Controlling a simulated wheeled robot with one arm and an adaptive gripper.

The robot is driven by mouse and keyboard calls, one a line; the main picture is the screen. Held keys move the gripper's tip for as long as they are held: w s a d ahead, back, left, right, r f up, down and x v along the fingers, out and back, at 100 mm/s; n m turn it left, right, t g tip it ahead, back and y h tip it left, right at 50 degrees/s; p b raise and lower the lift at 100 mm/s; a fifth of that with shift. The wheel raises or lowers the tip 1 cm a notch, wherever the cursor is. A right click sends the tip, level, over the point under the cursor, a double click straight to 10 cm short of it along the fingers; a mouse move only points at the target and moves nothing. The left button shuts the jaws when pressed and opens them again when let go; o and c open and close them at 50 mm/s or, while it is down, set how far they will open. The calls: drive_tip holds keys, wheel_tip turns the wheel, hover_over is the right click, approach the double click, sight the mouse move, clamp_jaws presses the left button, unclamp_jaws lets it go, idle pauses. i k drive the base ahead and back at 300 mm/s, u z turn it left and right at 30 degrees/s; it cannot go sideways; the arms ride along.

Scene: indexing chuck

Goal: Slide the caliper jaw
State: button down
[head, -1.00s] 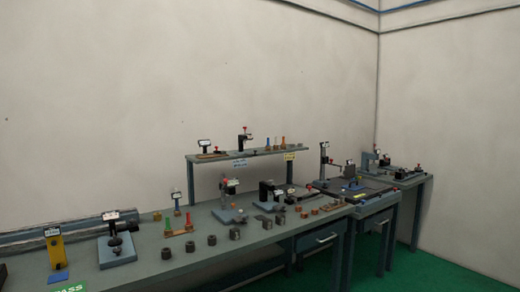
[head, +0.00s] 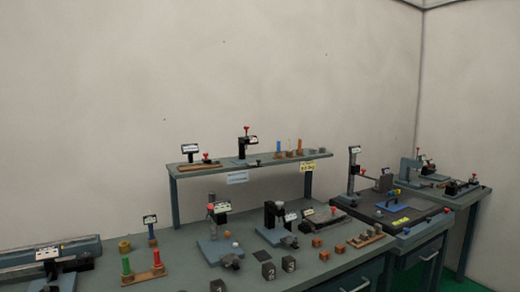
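My gripper is not in view. I cannot pick out the caliper or its jaw with certainty, as the tools are small here. A long flat tool with a red part and a small label (head: 337,222) lies on the bench right of centre. A low tool with a red knob on a brown base (head: 205,164) sits at the left of the raised shelf. A low dark tool with a red part (head: 461,186) lies on the far right table.
The grey bench (head: 185,243) runs along the wall under the raised shelf (head: 255,163). On the bench stand a red-knobbed stand (head: 220,215), a black stand (head: 272,216), several small blocks, and green and red pegs. A dark plate (head: 402,208) lies further right.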

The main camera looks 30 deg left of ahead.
sight(206, 160)
drive_tip(key=u, duration=0.2)
drive_tip(key=i, duration=1.1)
drive_tip(key=u, duration=1.45)
drive_tip(key=i, duration=0.85)
drive_tip(key=u, duration=0.95)
